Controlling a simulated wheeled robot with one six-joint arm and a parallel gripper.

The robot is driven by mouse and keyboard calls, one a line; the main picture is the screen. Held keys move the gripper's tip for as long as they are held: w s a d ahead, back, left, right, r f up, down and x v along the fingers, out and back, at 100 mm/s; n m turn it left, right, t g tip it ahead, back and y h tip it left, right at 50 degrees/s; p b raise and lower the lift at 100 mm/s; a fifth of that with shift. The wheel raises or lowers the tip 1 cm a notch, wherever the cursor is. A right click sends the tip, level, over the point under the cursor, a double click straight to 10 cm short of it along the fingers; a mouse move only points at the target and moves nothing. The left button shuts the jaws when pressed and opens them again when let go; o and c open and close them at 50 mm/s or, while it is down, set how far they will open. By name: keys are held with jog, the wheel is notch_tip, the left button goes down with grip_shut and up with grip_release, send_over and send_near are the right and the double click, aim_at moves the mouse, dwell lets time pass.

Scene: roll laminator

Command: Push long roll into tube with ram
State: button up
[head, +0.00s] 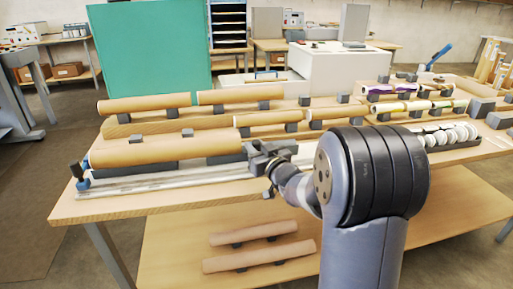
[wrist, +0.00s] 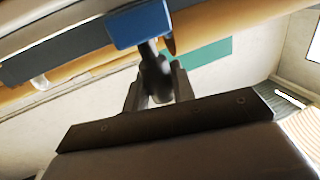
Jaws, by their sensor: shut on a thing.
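A long brown cylinder (head: 165,151) lies in a dark cradle on the pale rail (head: 170,181) along the table's front. I cannot tell whether it is the long roll, the tube, or one inside the other. My gripper (head: 262,158) is at its right end. In the wrist view, my gripper (wrist: 157,92) is closed around the dark stem of the ram (wrist: 149,52), below a blue block (wrist: 140,23). A brown cylinder (wrist: 225,25) passes behind the block. Contact between ram and cylinder cannot be made out.
Several brown rolls, such as one at the back left (head: 143,103), lie on dark supports behind the rail. A blue-and-black clamp (head: 80,177) stands at the rail's left end. White discs (head: 447,135) fill a rack at right. Two rolls (head: 258,256) lie on the lower shelf.

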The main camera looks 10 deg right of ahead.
jog(key=shift+a+b, duration=0.35)
jog(key=shift+a, duration=0.2)
jog(key=o, duration=1)
jog(key=shift+c, duration=0.2)
jog(key=v, duration=1.1)
jog(key=shift+w, duration=0.15)
